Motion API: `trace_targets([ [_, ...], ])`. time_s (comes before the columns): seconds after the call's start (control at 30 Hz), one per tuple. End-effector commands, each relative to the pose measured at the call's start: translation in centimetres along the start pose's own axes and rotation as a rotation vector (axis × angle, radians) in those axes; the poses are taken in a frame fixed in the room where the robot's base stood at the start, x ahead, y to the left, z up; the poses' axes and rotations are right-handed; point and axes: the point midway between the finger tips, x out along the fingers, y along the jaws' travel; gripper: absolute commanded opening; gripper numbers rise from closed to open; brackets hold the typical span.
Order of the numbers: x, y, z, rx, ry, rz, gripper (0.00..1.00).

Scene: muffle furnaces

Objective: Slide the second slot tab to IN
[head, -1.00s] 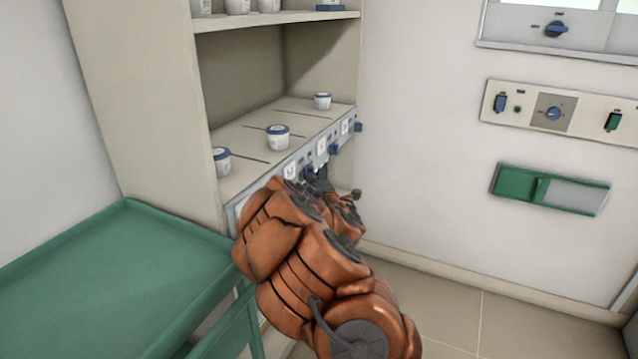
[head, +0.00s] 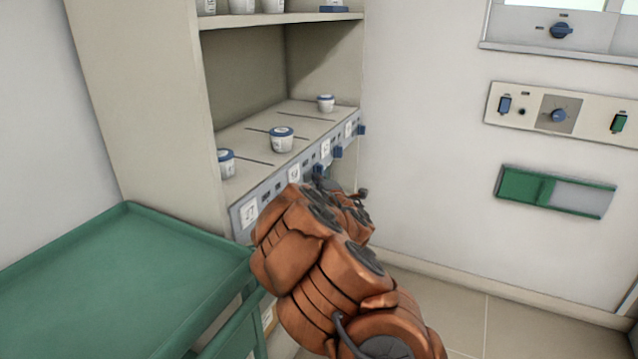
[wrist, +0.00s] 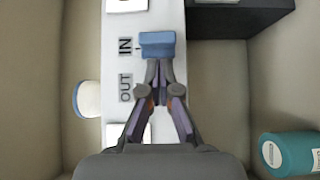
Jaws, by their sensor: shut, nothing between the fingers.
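In the wrist view a blue slot tab (wrist: 157,44) sits on the white shelf-edge strip, level with the IN label (wrist: 125,47). The OUT label (wrist: 126,88) is lower on the strip, beside my fingers. My gripper (wrist: 158,70) is shut and empty, with its fingertips right at the tab's lower edge. They look in contact or very close. In the head view my orange arm reaches to the shelf front, and the gripper is mostly hidden behind it. Other blue tabs (head: 338,152) show farther along the shelf edge.
White tubs with blue lids (head: 282,139) stand on the shelf (head: 240,140). A green tray cart (head: 120,275) is at the left. Wall panels (head: 558,115) are at the right.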

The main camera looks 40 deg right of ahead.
Motion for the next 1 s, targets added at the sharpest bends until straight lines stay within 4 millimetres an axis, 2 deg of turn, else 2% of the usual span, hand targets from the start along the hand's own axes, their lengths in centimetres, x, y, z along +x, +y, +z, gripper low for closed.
trace_targets([
  [0.17, -1.6, -0.5, -1.3, 0.000, -0.008, -0.002, 0.00],
  [0.6, -6.6, -0.2, -1.4, 0.001, -0.007, -0.004, 0.00],
  [1.0, -9.3, -0.6, -1.3, 0.003, -0.009, 0.001, 0.00],
])
